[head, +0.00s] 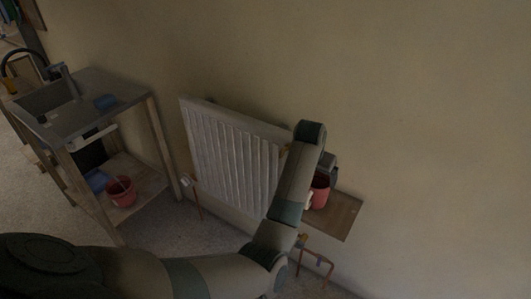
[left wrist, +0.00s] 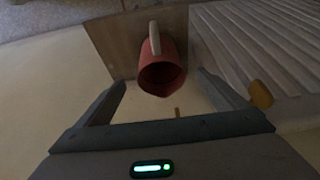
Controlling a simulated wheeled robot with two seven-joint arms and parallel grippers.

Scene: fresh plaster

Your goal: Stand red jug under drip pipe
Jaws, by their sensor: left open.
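The red jug (head: 320,192) stands on a small wooden wall shelf (head: 340,215) right of the radiator, partly hidden by my left arm. In the left wrist view the red jug (left wrist: 161,76) shows its dark open mouth and pale handle (left wrist: 154,38). My left gripper (head: 328,165) is at the jug, mostly hidden behind my arm. In the wrist view the left gripper (left wrist: 162,84) is open, its fingers apart on either side of the jug; contact cannot be told. A copper pipe (head: 318,257) shows below the shelf; I see no drip. My right gripper is not in view.
A white radiator (head: 228,150) hangs on the wall left of the shelf. A sink bench (head: 92,120) stands at the left, with a red bucket (head: 121,191) on its lower board. An orange knob (left wrist: 260,95) is right of my fingers. Wall to the right is bare.

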